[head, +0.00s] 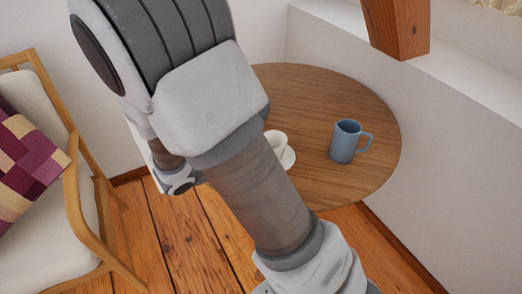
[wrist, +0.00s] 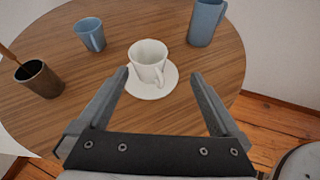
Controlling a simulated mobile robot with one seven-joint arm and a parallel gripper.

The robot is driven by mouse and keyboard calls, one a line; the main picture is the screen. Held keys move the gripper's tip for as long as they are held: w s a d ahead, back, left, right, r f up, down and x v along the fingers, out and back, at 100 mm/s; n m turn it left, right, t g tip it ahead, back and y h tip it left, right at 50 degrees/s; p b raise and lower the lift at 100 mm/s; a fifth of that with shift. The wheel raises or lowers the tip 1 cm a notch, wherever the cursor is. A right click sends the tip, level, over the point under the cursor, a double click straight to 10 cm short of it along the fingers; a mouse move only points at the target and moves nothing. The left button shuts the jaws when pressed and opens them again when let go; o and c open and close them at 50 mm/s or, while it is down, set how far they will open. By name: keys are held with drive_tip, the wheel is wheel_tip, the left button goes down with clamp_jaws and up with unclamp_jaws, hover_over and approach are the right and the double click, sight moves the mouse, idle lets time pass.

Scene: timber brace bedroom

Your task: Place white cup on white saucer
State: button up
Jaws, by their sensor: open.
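The white cup (wrist: 149,60) stands upright in the wrist view, with its handle toward my gripper. It appears to rest on the white saucer (wrist: 152,89), standing over the saucer's far part; I cannot tell whether it is fully seated. In the head view, the cup (head: 277,143) and saucer (head: 289,158) show only partly behind my arm. My gripper (wrist: 159,75) is open and empty, its fingers spread on either side of the saucer's near part, apart from the cup. In the head view the gripper is hidden by my arm.
A blue mug (head: 346,141) stands on the round wooden table (head: 375,115), right of the cup. The wrist view adds a smaller blue cup (wrist: 91,35) and a dark cup (wrist: 39,79) holding a stick. A wooden beam (head: 396,28) and an armchair (head: 85,205) flank the table.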

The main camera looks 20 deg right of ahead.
drive_tip(key=s+d+r+m+g+y, duration=0.2)
drive_tip(key=s+d+r+m+g, duration=0.15)
drive_tip(key=s+m, duration=0.3)
drive_tip(key=s+a+r+m+t+y, duration=0.3)
drive_tip(key=s+a+r+m+y, duration=0.3)
drive_tip(key=m, duration=1)
drive_tip(key=s+r+y, duration=0.3)
drive_tip(key=s+r, duration=0.2)
drive_tip(key=r, duration=0.2)
drive_tip(key=shift+a+y, duration=0.2)
drive_tip(key=shift+y, duration=0.1)
wheel_tip(320, 180, up, 11)
drive_tip(key=p, duration=1.1)
drive_tip(key=shift+f, duration=0.1)
drive_tip(key=shift+d, duration=0.15)
